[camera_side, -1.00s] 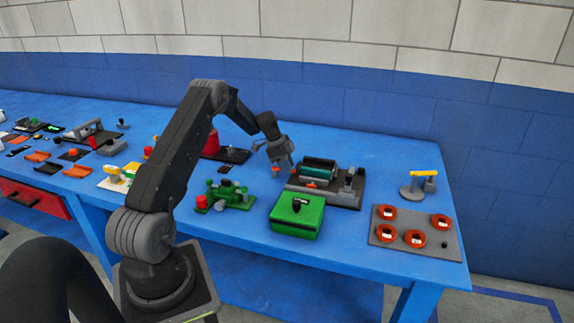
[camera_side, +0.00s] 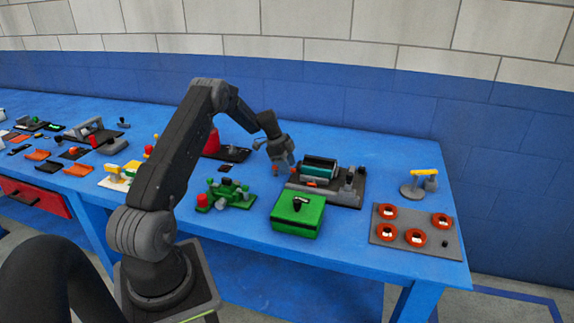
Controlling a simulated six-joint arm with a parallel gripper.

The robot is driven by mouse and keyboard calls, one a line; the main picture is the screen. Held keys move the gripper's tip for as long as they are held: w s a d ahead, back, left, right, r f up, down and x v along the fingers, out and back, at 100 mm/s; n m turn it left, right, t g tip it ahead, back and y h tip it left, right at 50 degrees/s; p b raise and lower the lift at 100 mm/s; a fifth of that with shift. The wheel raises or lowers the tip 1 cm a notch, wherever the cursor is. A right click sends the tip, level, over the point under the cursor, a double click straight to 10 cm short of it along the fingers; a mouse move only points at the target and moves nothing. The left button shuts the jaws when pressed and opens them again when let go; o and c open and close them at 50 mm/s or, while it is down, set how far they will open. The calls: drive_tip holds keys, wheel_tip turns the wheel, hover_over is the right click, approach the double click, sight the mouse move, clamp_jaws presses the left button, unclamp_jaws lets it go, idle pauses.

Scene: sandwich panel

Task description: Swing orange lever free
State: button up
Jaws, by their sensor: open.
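A dark base plate (camera_side: 343,202) carries a teal cylinder (camera_side: 318,172) in a dark frame. A small orange part (camera_side: 310,184), which looks like the lever, shows at the front left of this device. My gripper (camera_side: 283,169) is open and points down beside the device's left end, to the left of the orange part and apart from it. Another small orange spot (camera_side: 275,171) shows at the gripper's left fingertip; I cannot tell what it belongs to. Nothing is seen held between the fingers.
A green box (camera_side: 298,222) with a dark handle stands in front of the device. A green fixture (camera_side: 232,197) is at the front left. A grey plate (camera_side: 385,240) with several orange cups and a yellow-topped stand (camera_side: 413,191) are at right. Bare blue table lies behind.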

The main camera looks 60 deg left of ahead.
drive_tip(key=v, duration=1.3)
drive_tip(key=shift+r, duration=0.35)
drive_tip(key=shift+s+a, duration=0.15)
